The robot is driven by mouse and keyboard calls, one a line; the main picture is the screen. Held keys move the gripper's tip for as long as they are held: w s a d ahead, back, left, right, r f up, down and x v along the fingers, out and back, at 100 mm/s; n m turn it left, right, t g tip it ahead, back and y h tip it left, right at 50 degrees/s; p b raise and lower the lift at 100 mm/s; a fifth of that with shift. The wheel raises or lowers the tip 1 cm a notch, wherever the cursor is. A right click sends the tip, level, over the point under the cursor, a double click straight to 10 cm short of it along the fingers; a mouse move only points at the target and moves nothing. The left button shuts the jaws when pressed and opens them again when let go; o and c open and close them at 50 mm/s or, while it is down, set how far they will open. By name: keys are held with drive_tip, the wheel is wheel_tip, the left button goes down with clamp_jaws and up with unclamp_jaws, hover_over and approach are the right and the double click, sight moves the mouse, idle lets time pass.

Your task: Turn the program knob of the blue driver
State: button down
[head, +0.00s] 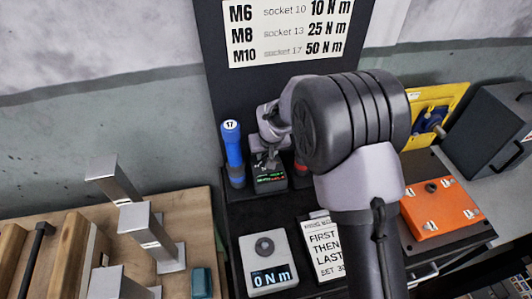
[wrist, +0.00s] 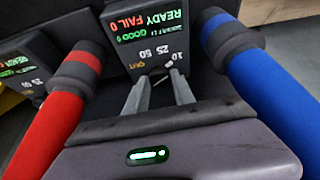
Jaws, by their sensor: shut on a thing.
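The blue driver (head: 233,158) stands upright at the back, with a white cap marked 17. It also shows at the right of the wrist view (wrist: 262,85). Beside it is a dark control box (head: 268,181) with a lit screen, reading READY, FAIL 0 and GOOD 0 upside down in the wrist view (wrist: 150,24). The program knob (wrist: 160,73) sits below the screen among the marks 10, 25, 50 and OUT, and is mostly hidden. My gripper (wrist: 160,77) is shut on the knob, one finger on each side. In the head view my arm partly covers this area.
A red driver (wrist: 50,118) stands close on the other side of the box, with a second box (wrist: 22,72) beyond it. In front are a 0 N m meter (head: 270,262) and a printed card (head: 324,247). An orange block (head: 440,208) is at right, metal brackets (head: 150,236) at left.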

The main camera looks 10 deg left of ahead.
drive_tip(key=shift+d+f+n+g+y+b, duration=0.1)
drive_tip(key=shift+n+g+y+b, duration=0.25)
drive_tip(key=shift+n, duration=0.65)
drive_tip(key=n+b, duration=0.2)
drive_tip(key=shift+w+d+f+g+y+b, duration=0.1)
drive_tip(key=shift+w+f+g+y+b, duration=0.05)
drive_tip(key=shift+g+y+b, duration=0.15)
drive_tip(key=shift+r+n+g+y+b, duration=0.2)
drive_tip(key=shift+n+g+y+b, duration=0.25)
drive_tip(key=shift+n+b, duration=0.95)
drive_tip(key=shift+n+p, duration=0.35)
drive_tip(key=shift+n, duration=0.25)
drive_tip(key=c, duration=1.1)
unclamp_jaws()
drive_tip(key=shift+o, duration=0.2)
